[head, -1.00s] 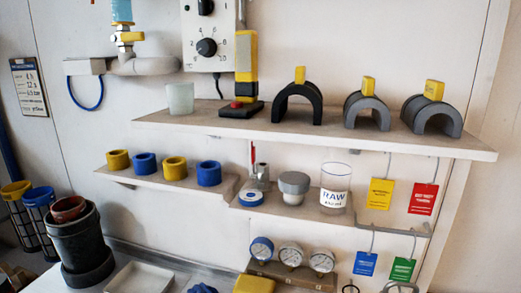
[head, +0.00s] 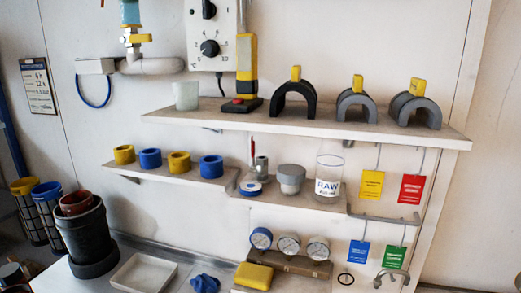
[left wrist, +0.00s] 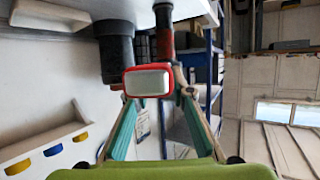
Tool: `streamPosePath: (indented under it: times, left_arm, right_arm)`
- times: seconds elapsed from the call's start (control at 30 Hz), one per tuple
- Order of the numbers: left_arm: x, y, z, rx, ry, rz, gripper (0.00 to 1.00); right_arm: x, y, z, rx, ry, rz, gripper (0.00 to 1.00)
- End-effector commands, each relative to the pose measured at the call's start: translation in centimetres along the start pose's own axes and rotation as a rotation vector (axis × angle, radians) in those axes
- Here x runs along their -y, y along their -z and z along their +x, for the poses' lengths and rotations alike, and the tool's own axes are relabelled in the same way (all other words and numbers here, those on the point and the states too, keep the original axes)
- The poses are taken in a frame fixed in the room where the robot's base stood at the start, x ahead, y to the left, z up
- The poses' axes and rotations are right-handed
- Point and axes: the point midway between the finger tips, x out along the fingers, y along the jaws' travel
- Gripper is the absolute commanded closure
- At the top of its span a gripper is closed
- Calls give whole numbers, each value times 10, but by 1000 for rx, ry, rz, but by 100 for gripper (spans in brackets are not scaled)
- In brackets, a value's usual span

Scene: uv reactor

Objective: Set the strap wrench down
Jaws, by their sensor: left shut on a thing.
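My left gripper (left wrist: 155,100) shows in the left wrist view, its two teal-padded fingers closing in towards a red-rimmed block with a grey face (left wrist: 148,81). It is shut on this block, which looks like the end of the strap wrench. The rest of the wrench and any strap cannot be made out. The held block appears in front of a black cylinder, with a gap I cannot judge. My right gripper is in neither view.
A black pot (head: 88,240) with a reddish cup (head: 74,203) stands on the bench at left. Beside it are an empty white tray (head: 142,272), a blue cloth (head: 205,283) and a yellow sponge (head: 253,275). Coloured tags hang at right.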

Motion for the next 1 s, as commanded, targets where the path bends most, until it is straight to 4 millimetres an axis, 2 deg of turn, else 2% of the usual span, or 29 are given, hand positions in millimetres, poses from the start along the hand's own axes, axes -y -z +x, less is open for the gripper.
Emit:
streamPosePath:
  times: [0.03,0.2,0.5,0.83,1.0]
  left_arm:
    - [-2,17,2,-15,-21,14,100]
    - [-11,57,6,-14,-92,44,100]
    - [-27,100,5,-9,-177,76,100]
    - [-42,130,2,-6,-241,100,100]
    - [-43,107,17,3,-265,104,100]
  right_arm:
    - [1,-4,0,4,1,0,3]
    - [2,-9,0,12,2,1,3]
    - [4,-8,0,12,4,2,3]
    - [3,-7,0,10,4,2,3]
    - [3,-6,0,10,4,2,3]
